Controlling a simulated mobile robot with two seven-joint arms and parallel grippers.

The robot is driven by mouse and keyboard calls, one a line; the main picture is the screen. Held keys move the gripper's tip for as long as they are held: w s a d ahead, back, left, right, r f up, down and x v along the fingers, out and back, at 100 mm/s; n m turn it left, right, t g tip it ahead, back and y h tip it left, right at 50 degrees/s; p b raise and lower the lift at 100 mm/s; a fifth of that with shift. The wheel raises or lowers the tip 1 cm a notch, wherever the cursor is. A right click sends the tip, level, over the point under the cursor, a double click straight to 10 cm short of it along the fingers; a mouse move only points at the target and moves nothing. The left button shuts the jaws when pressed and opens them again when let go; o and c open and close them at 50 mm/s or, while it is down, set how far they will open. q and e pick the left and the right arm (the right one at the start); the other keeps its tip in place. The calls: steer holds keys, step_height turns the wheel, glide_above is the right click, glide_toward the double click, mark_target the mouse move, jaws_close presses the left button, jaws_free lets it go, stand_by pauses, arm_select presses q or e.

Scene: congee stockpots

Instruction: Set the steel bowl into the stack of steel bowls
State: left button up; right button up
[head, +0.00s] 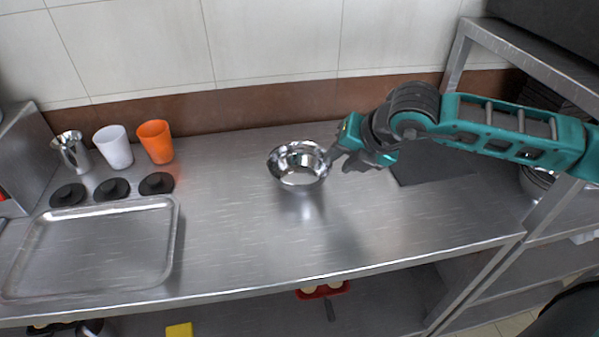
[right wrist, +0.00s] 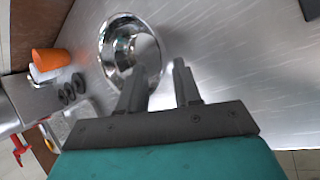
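A shiny steel bowl (head: 284,176) is upright at the middle of the counter; it also shows in the right wrist view (right wrist: 112,62). My right gripper (head: 343,160) is at the bowl's right rim. In the right wrist view its two fingers (right wrist: 160,82) are apart, one overlapping the bowl and the other outside it, with the near rim between them. I cannot tell whether either finger touches the bowl. Shiny steel bowls (head: 537,180), apparently stacked, show partly on the rack at the right, cut by its post. My left gripper is out of view.
A steel tray (head: 172,240) lies at the left of the counter (head: 380,225). Behind it are black discs (head: 112,188), a steel cup (head: 72,152), a white cup (head: 114,147) and an orange cup (head: 156,142). A dark mat (head: 435,172) lies under my right arm. The front middle is clear.

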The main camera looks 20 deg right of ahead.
mark_target(330, 166)
steer(key=x, duration=0.5)
steer(key=shift+f+p, duration=0.1)
steer(key=shift+p, duration=0.3)
jaws_close()
